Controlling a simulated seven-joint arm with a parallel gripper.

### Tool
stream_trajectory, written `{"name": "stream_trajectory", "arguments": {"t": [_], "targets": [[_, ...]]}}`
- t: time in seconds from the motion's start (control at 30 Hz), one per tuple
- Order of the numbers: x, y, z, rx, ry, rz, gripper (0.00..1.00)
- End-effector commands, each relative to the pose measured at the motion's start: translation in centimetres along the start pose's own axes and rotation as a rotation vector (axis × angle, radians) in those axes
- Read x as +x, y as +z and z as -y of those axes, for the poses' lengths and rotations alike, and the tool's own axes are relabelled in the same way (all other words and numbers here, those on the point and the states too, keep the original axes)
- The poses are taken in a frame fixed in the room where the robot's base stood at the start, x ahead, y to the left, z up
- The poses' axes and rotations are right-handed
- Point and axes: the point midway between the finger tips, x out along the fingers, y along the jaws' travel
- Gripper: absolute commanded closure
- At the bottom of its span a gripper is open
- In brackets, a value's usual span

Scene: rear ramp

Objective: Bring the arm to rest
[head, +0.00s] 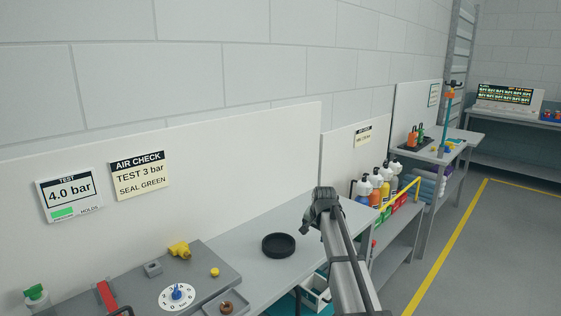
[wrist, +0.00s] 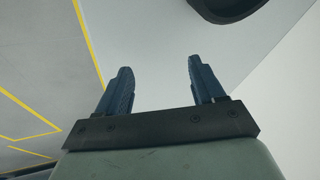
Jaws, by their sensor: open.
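My arm (head: 345,260) rises from the bottom of the head view, in front of the bench, and its dark upper end stands right of a round black dish (head: 278,245). I cannot make out the fingers there. In the wrist view my gripper (wrist: 158,68) is open, with two blue fingers wide apart and nothing between them. The black dish (wrist: 228,10) shows at the top edge of that view, beyond the fingers and apart from them. The pale bench top lies behind the fingers.
A grey panel with a dial (head: 177,294), a yellow fitting (head: 180,249) and a red lever (head: 107,295) lies at left. Several bottles (head: 375,187) and a yellow rail (head: 401,194) stand right of the arm. A display reads 4.0 bar (head: 69,194). Open floor (head: 490,260) lies at right.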

Motion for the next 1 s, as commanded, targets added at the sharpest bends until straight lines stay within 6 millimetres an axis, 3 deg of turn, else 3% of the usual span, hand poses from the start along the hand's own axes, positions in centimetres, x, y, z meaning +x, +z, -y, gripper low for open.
{"name": "stream_trajectory", "arguments": {"t": [0.03, 0.2, 0.37, 0.47, 0.6, 0.77, 1.0], "targets": [[0.4, -1.0, -2.7, 0.04, 0.008, -0.006, 0.32], [1.2, -3.7, -9.7, 0.151, 0.023, -0.028, 0.32], [1.9, -4.9, -14.9, 0.229, 0.035, -0.04, 0.32], [3.0, -4.6, -18.1, 0.265, 0.048, -0.035, 0.32], [5.4, -2.5, -20.4, 0.263, 0.069, -0.006, 0.32], [8.5, 1.1, -21.7, 0.231, 0.094, 0.043, 0.32], [14.0, 9.1, -23.9, 0.149, 0.143, 0.149, 0.32]]}}
